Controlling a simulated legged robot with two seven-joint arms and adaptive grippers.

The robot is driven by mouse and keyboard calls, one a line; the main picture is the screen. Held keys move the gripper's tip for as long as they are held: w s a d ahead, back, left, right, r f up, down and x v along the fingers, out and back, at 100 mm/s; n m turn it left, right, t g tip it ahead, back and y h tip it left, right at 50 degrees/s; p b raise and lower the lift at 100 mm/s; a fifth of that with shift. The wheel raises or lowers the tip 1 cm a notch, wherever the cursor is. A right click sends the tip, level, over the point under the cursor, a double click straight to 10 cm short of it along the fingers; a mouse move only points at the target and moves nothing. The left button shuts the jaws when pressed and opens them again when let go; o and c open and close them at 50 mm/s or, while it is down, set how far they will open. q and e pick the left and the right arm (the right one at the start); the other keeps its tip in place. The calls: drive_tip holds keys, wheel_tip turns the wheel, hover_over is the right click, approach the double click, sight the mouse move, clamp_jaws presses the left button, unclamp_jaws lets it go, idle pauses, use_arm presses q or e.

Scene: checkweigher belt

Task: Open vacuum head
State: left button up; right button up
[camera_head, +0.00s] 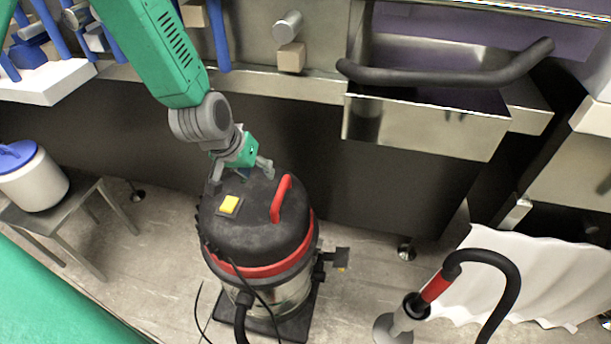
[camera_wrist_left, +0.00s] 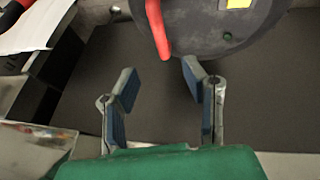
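The vacuum stands upright on the floor, with its black domed head (camera_head: 243,222) on a steel drum (camera_head: 280,297). The head carries a red handle (camera_head: 281,199) and a yellow switch (camera_head: 229,204), and a red band runs around its lower edge. My left gripper (camera_head: 243,176) is at the far edge of the head, fingers spread and empty. In the left wrist view my left gripper (camera_wrist_left: 160,85) is open, with the red handle (camera_wrist_left: 157,28) and the head (camera_wrist_left: 215,30) beyond its fingertips. My right gripper is not in view.
A white bucket with a blue lid (camera_head: 32,178) stands on a small table at left. A vacuum hose with a floor nozzle (camera_head: 395,328) is at front right, near a white sheet (camera_head: 510,275).

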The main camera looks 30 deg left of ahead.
sight(279, 192)
use_arm(q)
drive_tip(key=b+x, duration=0.1)
drive_tip(key=x, duration=1.2)
drive_tip(key=shift+w+f, duration=0.25)
drive_tip(key=shift+f, duration=0.1)
clamp_jaws()
